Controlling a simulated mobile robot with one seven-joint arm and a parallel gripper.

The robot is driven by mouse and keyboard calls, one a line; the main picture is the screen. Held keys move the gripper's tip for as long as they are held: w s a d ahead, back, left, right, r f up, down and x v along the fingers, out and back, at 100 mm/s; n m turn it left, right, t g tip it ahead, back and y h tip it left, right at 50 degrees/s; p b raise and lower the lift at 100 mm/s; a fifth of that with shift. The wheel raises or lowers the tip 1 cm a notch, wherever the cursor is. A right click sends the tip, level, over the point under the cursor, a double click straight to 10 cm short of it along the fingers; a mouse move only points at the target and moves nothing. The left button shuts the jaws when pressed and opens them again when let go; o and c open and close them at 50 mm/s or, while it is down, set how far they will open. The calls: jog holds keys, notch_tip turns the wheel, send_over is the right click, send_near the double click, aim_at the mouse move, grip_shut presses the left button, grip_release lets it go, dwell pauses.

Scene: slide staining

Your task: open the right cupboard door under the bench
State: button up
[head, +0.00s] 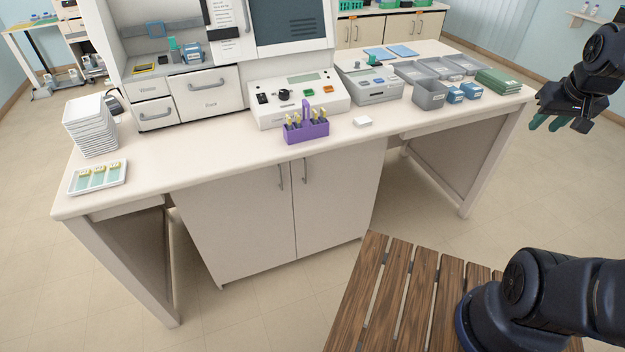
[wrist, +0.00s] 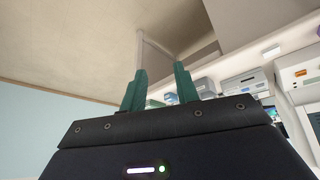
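The cupboard under the bench has two pale doors, both shut. The right cupboard door (head: 335,210) has a vertical metal handle (head: 304,171) near its upper left edge. The left door (head: 240,220) has a matching handle (head: 280,177) beside it. My gripper (head: 548,124) is in the air off the bench's right end, well apart from the door. In the wrist view my gripper (wrist: 160,85) shows two green fingers spread apart with nothing between them. The door handles cannot be made out in the wrist view.
The bench top (head: 210,160) carries a purple rack (head: 306,130), a control unit (head: 298,97), grey trays (head: 430,94) and a stack of white trays (head: 90,125). A slatted wooden surface (head: 395,290) is at the front right.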

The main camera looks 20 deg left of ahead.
jog(key=w+a+f+n+y, duration=0.2)
jog(key=w+a+f+n, duration=0.5)
jog(key=w+a, duration=0.55)
jog(key=w+a+f+n+y, duration=0.2)
jog(key=w+a+f+n, duration=0.1)
jog(key=a+f, duration=1.05)
jog(key=s+a+f+n+y, duration=0.2)
jog(key=s+a+f, duration=0.2)
jog(key=a+f, duration=0.55)
jog(key=s+a+f+n+y, duration=0.25)
jog(key=a+f, duration=0.45)
jog(key=a, duration=0.5)
jog(key=s+a+f+m+t+y, duration=0.4)
jog(key=s+f+m+t+y, duration=0.15)
jog(key=s+f, duration=0.2)
jog(key=x, duration=1)
jog(key=shift+s+a+g+y, duration=0.3)
jog(key=shift+s+a+g, duration=0.05)
jog(key=shift+a, duration=0.1)
jog(key=shift+r, duration=0.15)
jog(key=shift+c, duration=0.4)
